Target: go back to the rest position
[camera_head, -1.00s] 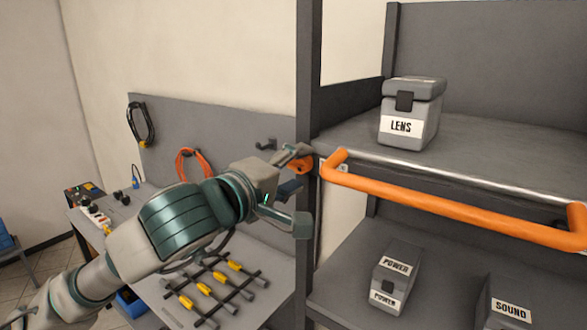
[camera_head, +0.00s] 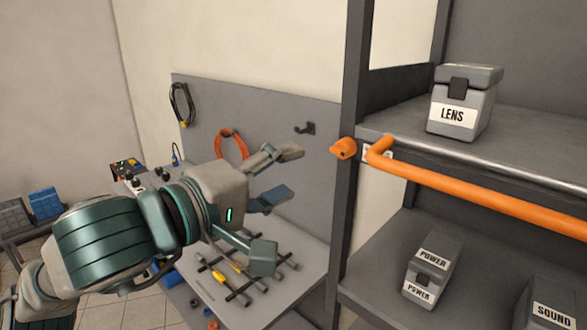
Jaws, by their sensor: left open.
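My left gripper (camera_head: 275,203) is open and empty, with its fingers spread and pointing right. It is in mid-air in front of the grey pegboard and over the workbench (camera_head: 300,299). Its fingertips are apart from the dark shelf post (camera_head: 347,190) in the picture. My left arm comes in from the lower left. My right gripper is out of view.
A shelf unit at right carries a long orange handle bar (camera_head: 470,195), a LENS case (camera_head: 463,105), a POWER box (camera_head: 432,268) and a SOUND box (camera_head: 552,304). Yellow-handled tools (camera_head: 220,283) lie on the bench. An orange cable (camera_head: 231,145) hangs behind.

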